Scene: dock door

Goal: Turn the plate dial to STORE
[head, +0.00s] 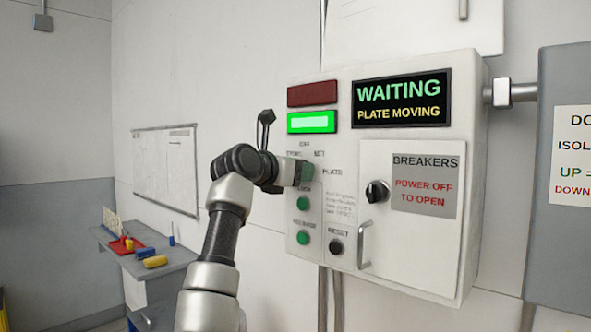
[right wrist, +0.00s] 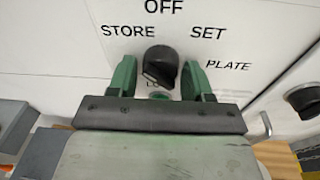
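The plate dial (right wrist: 160,66) is a black knob on the white panel, with OFF printed above it, STORE to its upper left, SET to its upper right and PLATE to the right. I cannot tell for sure which word it points to. My right gripper (right wrist: 159,78) has its two green fingers either side of the dial, open, with a narrow gap showing at least on the left. In the head view my right gripper (head: 304,174) is at the panel and hides the dial. My left gripper is not in view.
The control box (head: 340,200) has a display (head: 402,98) reading WAITING, PLATE MOVING, a lit green lamp (head: 311,122), a dark red lamp (head: 312,94) and green buttons (head: 303,203) below the dial. A breaker door (head: 405,250) is beside it. A small bench (head: 180,257) stands left.

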